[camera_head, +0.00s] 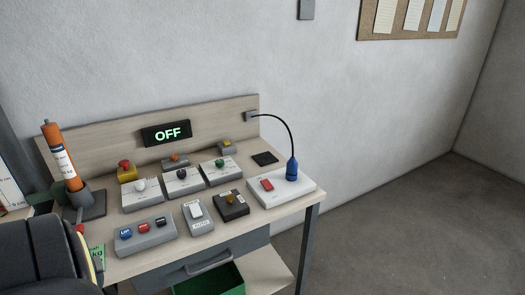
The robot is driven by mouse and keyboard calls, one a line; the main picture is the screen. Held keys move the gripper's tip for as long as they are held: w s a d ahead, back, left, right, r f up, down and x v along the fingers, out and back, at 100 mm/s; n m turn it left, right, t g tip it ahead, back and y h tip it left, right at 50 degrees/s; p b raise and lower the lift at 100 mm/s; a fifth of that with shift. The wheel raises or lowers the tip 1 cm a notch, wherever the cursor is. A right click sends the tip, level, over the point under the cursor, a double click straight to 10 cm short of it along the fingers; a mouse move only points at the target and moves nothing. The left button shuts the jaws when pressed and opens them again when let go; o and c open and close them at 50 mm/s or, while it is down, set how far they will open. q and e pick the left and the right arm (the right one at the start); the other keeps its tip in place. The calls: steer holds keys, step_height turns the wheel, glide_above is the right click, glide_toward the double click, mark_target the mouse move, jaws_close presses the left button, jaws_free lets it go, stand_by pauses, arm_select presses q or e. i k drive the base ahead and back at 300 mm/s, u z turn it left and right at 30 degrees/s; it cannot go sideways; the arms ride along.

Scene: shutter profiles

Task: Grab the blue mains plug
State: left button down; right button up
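The blue mains plug (292,169) stands upright at the right end of the bench, on a white box (290,193) that also carries a red switch (267,184). A black cable (285,122) arcs from the top of the plug to a small grey fitting (252,116) on the bench's back panel. Whether the plug sits in a socket is too small to tell. Neither of my grippers is in view, and nothing touches the plug.
A black pad (265,158) lies behind the white box. An orange cartridge (60,156) stands far left. Floor (400,230) right of the bench is clear.

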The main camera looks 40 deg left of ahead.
mark_target(292, 165)
steer(key=u, duration=1.15)
steer(key=i, duration=1)
steer(key=u, duration=1.1)
